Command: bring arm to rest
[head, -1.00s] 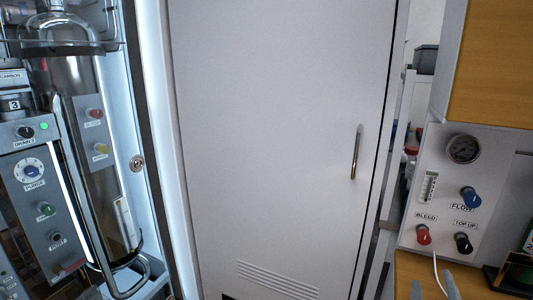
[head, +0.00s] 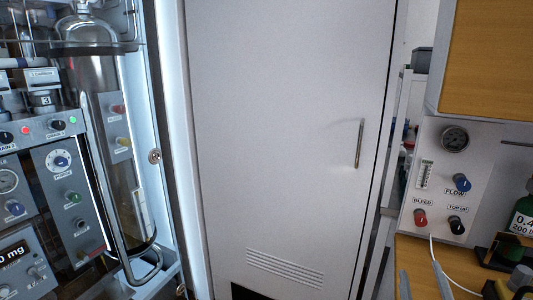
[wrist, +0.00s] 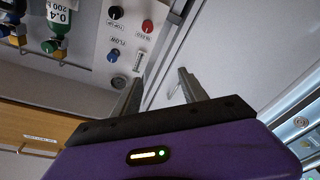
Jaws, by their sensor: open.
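My gripper (wrist: 158,88) is open and empty in the wrist view, its two grey fingers spread apart below the fill panel. In the head view only the tips of my gripper (head: 420,282) show at the bottom right edge, in front of the wooden counter. The fill panel (head: 482,172) is light grey, with a gauge, a blue FLOW knob (head: 461,183), a red BLEED knob (head: 420,217) and a black TOP UP knob (head: 457,225). The fingers touch none of the knobs in view. Most of my arm is out of the head view.
A closed grey door (head: 285,130) with a vertical handle (head: 359,143) fills the middle. An equipment rack (head: 62,190) with knobs and a glass vessel stands at left. A green bottle (head: 520,225) stands at the right edge. A wooden cabinet (head: 495,60) hangs above the panel.

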